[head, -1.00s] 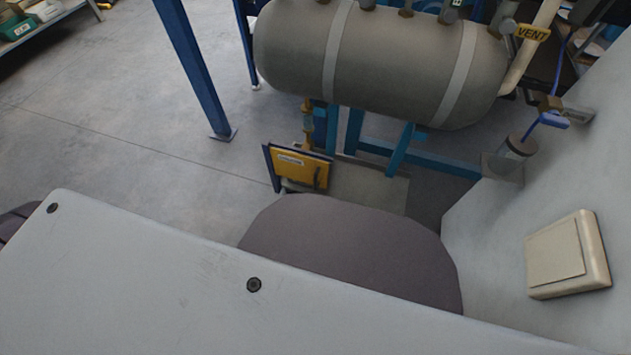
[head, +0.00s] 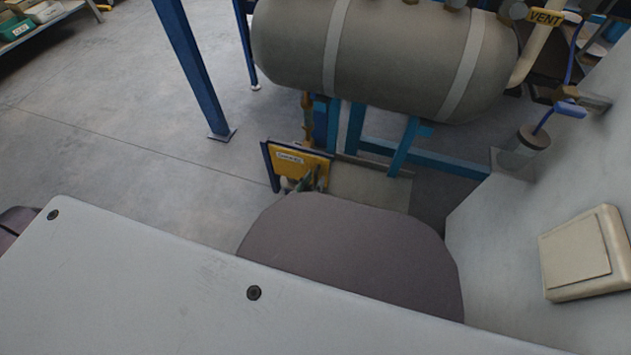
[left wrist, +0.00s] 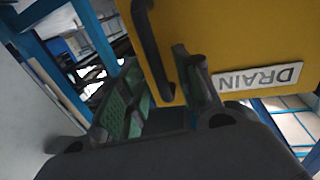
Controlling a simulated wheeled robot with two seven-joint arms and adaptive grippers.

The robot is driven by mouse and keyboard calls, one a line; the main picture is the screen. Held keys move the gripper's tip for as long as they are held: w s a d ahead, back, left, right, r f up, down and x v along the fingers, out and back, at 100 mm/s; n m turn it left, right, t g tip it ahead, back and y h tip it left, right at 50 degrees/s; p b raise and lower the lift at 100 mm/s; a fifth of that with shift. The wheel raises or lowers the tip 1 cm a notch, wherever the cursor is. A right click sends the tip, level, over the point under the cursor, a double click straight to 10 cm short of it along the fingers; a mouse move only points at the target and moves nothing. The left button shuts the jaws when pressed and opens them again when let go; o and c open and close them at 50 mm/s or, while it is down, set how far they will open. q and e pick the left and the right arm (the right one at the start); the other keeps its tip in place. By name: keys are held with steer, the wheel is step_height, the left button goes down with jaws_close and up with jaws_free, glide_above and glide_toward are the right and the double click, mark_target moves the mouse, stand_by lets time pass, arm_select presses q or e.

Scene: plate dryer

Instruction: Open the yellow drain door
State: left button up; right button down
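The yellow drain door (head: 312,163) is low under the big grey tank in the head view and looks shut in its dark blue box. In the left wrist view the door (left wrist: 235,45) fills the upper right, with its DRAIN label (left wrist: 258,77) upside down and a dark bar handle (left wrist: 150,40). My left gripper (head: 306,182) is in front of the door's lower part. In the left wrist view its fingers (left wrist: 156,62) are apart, one on each side of the handle in the picture. Contact with the handle cannot be told. My right gripper is not in view.
The grey tank (head: 400,55) hangs above the door on a blue frame (head: 425,160). A blue post (head: 190,70) stands to the left. A valve with a blue lever (head: 570,108) and a VENT tag (head: 546,17) are at the upper right. Floor at left is clear.

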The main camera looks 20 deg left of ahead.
arm_select(q)
steer(key=shift+x, duration=0.8)
jaws_close()
